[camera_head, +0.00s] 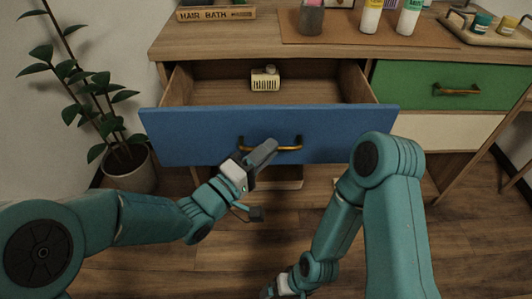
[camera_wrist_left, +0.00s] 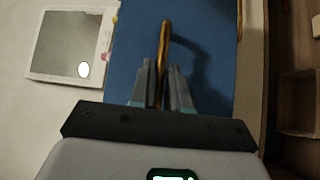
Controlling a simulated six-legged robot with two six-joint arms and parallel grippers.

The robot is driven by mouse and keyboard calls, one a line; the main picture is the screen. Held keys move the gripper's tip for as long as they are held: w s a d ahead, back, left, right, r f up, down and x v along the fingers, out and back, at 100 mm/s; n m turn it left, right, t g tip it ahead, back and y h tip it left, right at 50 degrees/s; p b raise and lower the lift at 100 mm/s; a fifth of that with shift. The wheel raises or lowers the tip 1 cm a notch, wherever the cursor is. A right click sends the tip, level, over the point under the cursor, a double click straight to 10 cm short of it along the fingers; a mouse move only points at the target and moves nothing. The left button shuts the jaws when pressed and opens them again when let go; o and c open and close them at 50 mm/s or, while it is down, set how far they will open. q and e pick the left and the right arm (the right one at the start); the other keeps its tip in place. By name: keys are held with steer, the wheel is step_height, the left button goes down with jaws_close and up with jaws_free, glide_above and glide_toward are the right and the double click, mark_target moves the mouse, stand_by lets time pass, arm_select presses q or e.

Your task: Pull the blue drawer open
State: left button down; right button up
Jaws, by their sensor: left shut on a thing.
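The blue drawer (camera_head: 200,136) is pulled out from the wooden dresser, and its inside shows from above. A brass handle (camera_head: 286,149) is on its blue front. My left gripper (camera_head: 264,152) is at the left part of the handle. In the left wrist view, the left gripper (camera_wrist_left: 161,85) has its two fingers closed around the brass handle bar (camera_wrist_left: 165,45), against the blue front (camera_wrist_left: 205,50). My right gripper (camera_head: 282,287) is low at the bottom of the head view, away from the drawer; its fingers are too small and cut off to read.
A small cream object (camera_head: 265,79) lies inside the drawer. A green drawer (camera_head: 420,85) is shut at the right. Bottles (camera_head: 370,16) and a wooden tray (camera_head: 490,28) stand on the top. A potted plant (camera_head: 128,170) stands at the left.

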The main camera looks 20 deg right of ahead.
arm_select(q)
steer(key=c, duration=1.2)
jaws_free()
steer(key=shift+o, duration=0.2)
steer(key=shift+w, duration=0.1)
steer(key=p+v, duration=0.2)
steer(key=v, duration=1.4)
steer(key=shift+a, duration=0.15)
